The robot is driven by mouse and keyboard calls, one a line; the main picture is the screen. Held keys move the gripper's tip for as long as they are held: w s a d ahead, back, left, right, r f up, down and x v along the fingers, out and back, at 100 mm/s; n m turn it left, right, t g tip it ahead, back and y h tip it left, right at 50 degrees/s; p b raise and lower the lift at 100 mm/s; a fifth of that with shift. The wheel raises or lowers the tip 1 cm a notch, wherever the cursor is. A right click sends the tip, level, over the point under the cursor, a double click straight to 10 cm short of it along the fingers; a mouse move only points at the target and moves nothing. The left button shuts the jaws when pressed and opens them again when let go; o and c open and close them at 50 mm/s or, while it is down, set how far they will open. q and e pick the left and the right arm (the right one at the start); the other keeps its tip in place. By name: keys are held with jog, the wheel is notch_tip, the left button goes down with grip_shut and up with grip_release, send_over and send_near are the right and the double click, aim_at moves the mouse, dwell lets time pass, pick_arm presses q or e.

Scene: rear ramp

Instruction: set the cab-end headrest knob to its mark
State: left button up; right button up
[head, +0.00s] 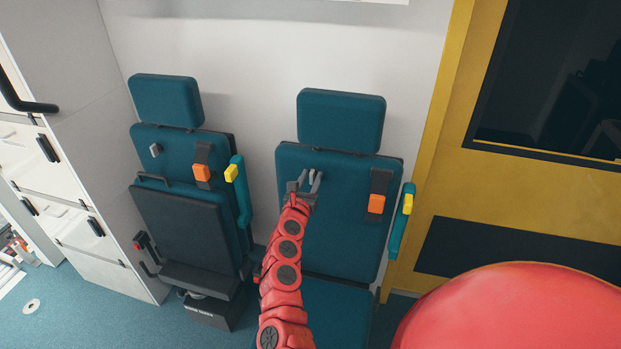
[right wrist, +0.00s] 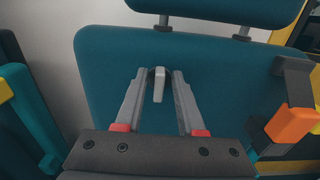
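Two teal seats stand against the wall, each with a headrest: the left headrest (head: 166,101) and the right headrest (head: 341,120). A small grey knob (head: 155,150) shows on the left seat's upper backrest. My right gripper (head: 309,178) is at the upper backrest of the right seat (head: 345,215). In the right wrist view its fingers are open, one on each side of a light grey knob (right wrist: 158,85), with gaps showing beside it. The knob points roughly up and down in that view. I cannot make out a mark. My left gripper is not in view.
Orange buckles (head: 376,204) on dark straps and teal armrests (head: 400,222) with yellow ends flank the backrests. A yellow door frame (head: 437,145) is at the right. White cabinets (head: 75,130) with dark handles stand at the left.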

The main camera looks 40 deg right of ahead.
jog(key=shift+r, duration=0.1)
grip_shut()
jog(key=shift+n, duration=0.3)
jog(key=n, duration=0.2)
jog(key=shift+w+a+n+p, duration=0.1)
jog(key=shift+a+n+p, duration=0.05)
jog(key=shift+n+p, duration=0.25)
jog(key=n+p, duration=0.2)
jog(key=n, duration=0.4)
jog(key=shift+w+a+p, duration=0.1)
jog(key=shift+w+p, duration=0.05)
jog(key=shift+p, duration=0.15)
jog(key=n+p, duration=0.2)
jog(key=n, duration=0.2)
jog(key=shift+w, duration=0.1)
jog(key=shift+f+n+p, duration=0.15)
jog(key=shift+n+p, duration=0.6)
jog(key=shift+n, duration=0.4)
jog(key=shift+f+n+p, duration=0.15)
jog(key=shift+n+p, duration=0.6)
jog(key=shift+n, duration=0.4)
